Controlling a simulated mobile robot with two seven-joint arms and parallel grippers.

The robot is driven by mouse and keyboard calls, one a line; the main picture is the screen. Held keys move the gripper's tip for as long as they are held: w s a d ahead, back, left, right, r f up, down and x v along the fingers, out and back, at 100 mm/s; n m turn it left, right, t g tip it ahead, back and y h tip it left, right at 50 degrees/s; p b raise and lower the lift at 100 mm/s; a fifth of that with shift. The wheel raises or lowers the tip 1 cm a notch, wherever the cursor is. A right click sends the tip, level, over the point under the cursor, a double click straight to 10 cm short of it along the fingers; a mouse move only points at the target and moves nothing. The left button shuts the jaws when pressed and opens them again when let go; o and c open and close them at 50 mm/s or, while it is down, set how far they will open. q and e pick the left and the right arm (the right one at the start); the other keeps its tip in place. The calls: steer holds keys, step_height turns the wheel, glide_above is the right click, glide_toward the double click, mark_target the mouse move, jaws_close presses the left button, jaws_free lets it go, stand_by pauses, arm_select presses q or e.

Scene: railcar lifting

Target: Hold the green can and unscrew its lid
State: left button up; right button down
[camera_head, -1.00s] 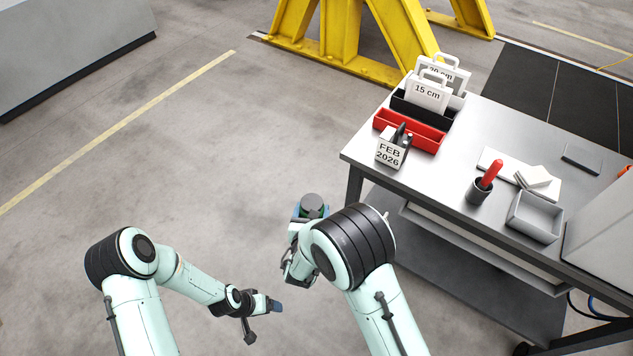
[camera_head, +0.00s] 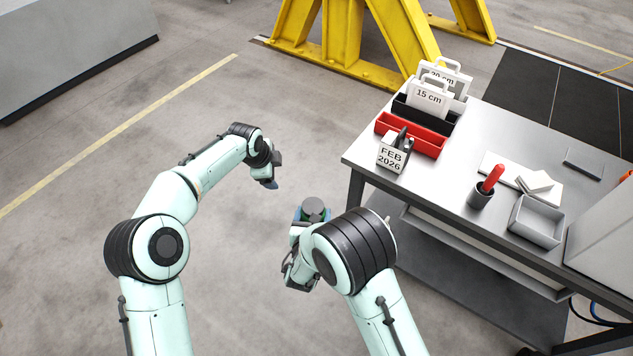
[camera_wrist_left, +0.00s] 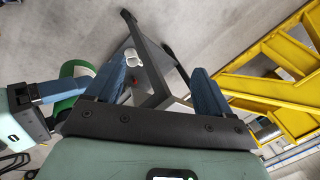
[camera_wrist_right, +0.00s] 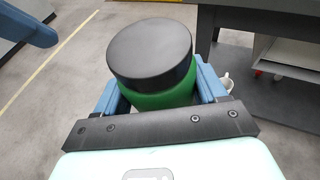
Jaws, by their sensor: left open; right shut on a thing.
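The green can (camera_wrist_right: 160,99) stands between the blue fingers of my right gripper (camera_wrist_right: 158,92), which is shut on it. Its round dark grey lid (camera_wrist_right: 150,50) is on top and faces the right wrist camera. In the head view the lid (camera_head: 313,205) shows above my right gripper, with most of the can hidden. My left gripper (camera_head: 271,184) is open and empty, up and left of the can, apart from it. In the left wrist view the green can (camera_wrist_left: 66,92) shows at the left, beside the open fingers. A blue left fingertip (camera_wrist_right: 32,22) shows in the right wrist view.
A workbench (camera_head: 450,150) stands to the right, with a red bin (camera_head: 412,135), a date block (camera_head: 393,155), a pen cup (camera_head: 481,194) and a grey tray (camera_head: 535,220) on it. A yellow steel stand (camera_head: 400,35) is behind.

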arm_select(q)
steer(key=s+d+r+m+g, duration=0.2)
steer(key=s+d+r+m, duration=0.1)
steer(key=s+d+m, duration=0.3)
step_height(320, 180, up, 4)
steer(key=m+g+y, duration=0.2)
steer(key=m, duration=0.3)
glide_above(317, 206)
steer(key=shift+w+f, duration=0.15)
steer(key=shift+w, duration=0.05)
steer(key=shift+s+f+m, duration=0.1)
steer(key=shift+s+m, duration=0.05)
steer(key=shift+m, duration=0.15)
step_height(317, 206, down, 8)
steer(key=shift+r, duration=0.15)
steer(key=shift+c, duration=0.3)
